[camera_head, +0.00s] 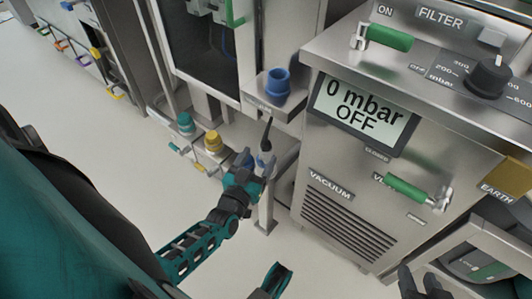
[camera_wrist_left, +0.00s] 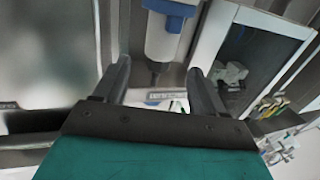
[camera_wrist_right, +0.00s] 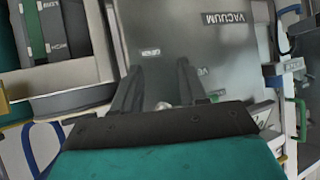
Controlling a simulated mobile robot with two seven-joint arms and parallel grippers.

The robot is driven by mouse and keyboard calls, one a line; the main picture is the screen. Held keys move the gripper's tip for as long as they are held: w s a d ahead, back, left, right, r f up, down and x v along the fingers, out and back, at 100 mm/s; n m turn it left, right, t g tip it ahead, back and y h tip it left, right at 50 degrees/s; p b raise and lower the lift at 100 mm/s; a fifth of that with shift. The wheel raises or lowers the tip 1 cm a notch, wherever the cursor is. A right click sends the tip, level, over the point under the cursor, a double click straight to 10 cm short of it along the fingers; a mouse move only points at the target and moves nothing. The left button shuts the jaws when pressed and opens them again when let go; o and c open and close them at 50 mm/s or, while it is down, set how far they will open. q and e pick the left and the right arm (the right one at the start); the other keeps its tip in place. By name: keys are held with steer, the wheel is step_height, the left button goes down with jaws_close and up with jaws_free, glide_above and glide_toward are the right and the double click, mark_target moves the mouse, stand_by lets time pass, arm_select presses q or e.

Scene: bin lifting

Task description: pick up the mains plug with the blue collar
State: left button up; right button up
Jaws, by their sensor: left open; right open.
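The mains plug with the blue collar (camera_head: 263,160) hangs low beside the steel cabinet, its black cable end up; my left gripper partly hides it. In the left wrist view its pale body (camera_wrist_left: 160,42) and blue collar lie at the top centre, just beyond and between the fingertips. My left gripper (camera_head: 254,168) is open around or just short of the plug; I cannot tell whether a finger touches it. It also shows in the left wrist view (camera_wrist_left: 161,75). My right gripper (camera_head: 418,280) is open and empty at the lower right, facing the cabinet front.
A blue socket (camera_head: 278,84) sits on a small steel shelf above the plug. A teal-collared one (camera_head: 185,123) and a yellow-collared one (camera_head: 213,142) stand to the left. The vacuum cabinet (camera_head: 320,170) with green handles is close on the right. The floor at left is clear.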

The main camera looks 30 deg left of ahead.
mark_target(263, 152)
arm_select(q)
steer(key=w, duration=0.1)
steer(key=w+b, duration=0.1)
steer(key=w, duration=0.2)
steer(key=shift+w+a+b, duration=0.3)
steer(key=shift+a+b, duration=0.05)
steer(key=shift+w, duration=0.35)
arm_select(e)
steer(key=shift+w+a+f, duration=0.2)
steer(key=shift+w+a, duration=0.15)
steer(key=shift+a, duration=0.05)
arm_select(q)
steer(key=c, duration=1.3)
arm_select(e)
steer(key=shift+s+d+f, duration=0.15)
steer(key=shift+s+f, duration=0.1)
steer(key=shift+f, duration=0.05)
arm_select(q)
steer(key=shift+o, duration=0.2)
